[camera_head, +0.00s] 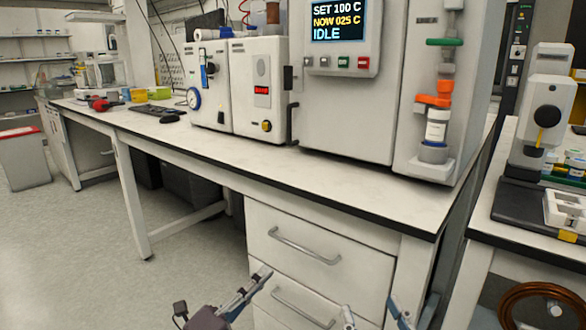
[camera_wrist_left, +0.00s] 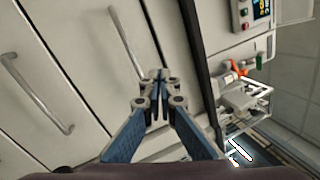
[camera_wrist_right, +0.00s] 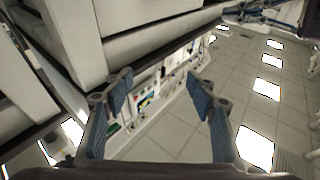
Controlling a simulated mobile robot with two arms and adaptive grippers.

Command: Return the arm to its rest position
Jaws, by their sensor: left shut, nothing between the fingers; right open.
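My left gripper (camera_head: 262,275) is low in the head view, in front of the white drawers (camera_head: 300,258) below the bench top. In the left wrist view its fingers (camera_wrist_left: 160,78) meet, and it is shut and empty. My right gripper (camera_head: 372,312) is at the bottom edge of the head view, to the right of the left one. In the right wrist view its fingers (camera_wrist_right: 160,82) stand wide apart with nothing between them, so it is open. Most of both arms is out of view in the head view.
The bench (camera_head: 250,168) carries a reactor cabinet with a display (camera_head: 338,20) reading IDLE, and a white bottle (camera_head: 437,126) below an orange fitting. A second bench (camera_head: 500,240) stands at the right, across a narrow gap. The floor (camera_head: 80,250) at the left is clear.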

